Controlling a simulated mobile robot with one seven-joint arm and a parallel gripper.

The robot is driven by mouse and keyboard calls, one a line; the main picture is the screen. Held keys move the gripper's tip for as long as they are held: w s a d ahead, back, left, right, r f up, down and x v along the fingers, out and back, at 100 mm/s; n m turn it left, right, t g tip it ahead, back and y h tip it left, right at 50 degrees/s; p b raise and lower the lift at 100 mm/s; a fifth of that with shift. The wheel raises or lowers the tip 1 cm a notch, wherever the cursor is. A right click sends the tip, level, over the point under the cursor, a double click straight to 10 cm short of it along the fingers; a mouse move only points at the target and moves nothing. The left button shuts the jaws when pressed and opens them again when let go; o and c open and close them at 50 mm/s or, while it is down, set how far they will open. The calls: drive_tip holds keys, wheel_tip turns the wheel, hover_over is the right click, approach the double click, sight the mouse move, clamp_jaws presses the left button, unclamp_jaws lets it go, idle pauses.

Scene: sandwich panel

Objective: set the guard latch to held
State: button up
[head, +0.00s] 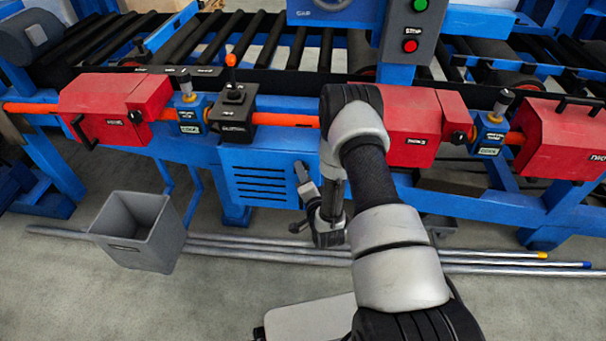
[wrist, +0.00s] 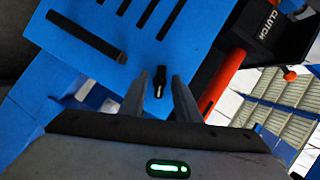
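A small black latch-like piece (wrist: 159,82) shows on a blue slotted panel (wrist: 85,55) in the wrist view. I see no label on it and cannot tell its setting. My gripper (wrist: 159,88) is open, with its two grey fingers on either side of this piece and a visible gap to each. I cannot tell how deep the fingers reach. In the head view my gripper (head: 302,176) is small, in front of the right side of the slotted blue panel (head: 262,183), and the piece cannot be made out there.
A black clutch box (head: 232,106) with an orange-tipped lever stands above the panel. Red guards (head: 112,108) line the orange rail. A grey bin (head: 140,232) stands on the floor at left, beside long pipes (head: 500,264). A stop panel (head: 412,30) is at the top.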

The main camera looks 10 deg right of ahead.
clamp_jaws()
drive_tip(key=shift+r+n+g+h, duration=0.1)
drive_tip(key=shift+n+g+h, duration=0.25)
drive_tip(key=shift+n, duration=0.55)
drive_tip(key=n, duration=0.1)
drive_tip(key=n+g+h, duration=0.1)
drive_tip(key=n, duration=0.1)
drive_tip(key=shift+a+h+b, duration=0.2)
drive_tip(key=shift+h+b, duration=0.05)
drive_tip(key=shift+b, duration=0.1)
drive_tip(key=n+g+h+b, duration=0.1)
drive_tip(key=n, duration=0.2)
drive_tip(key=shift+w+a+h, duration=0.1)
drive_tip(key=shift+h, duration=0.2)
drive_tip(key=shift+r+n+g+h+b, duration=0.1)
drive_tip(key=shift+n+g+h+b, duration=0.15)
drive_tip(key=shift+n+h+b, duration=0.45)
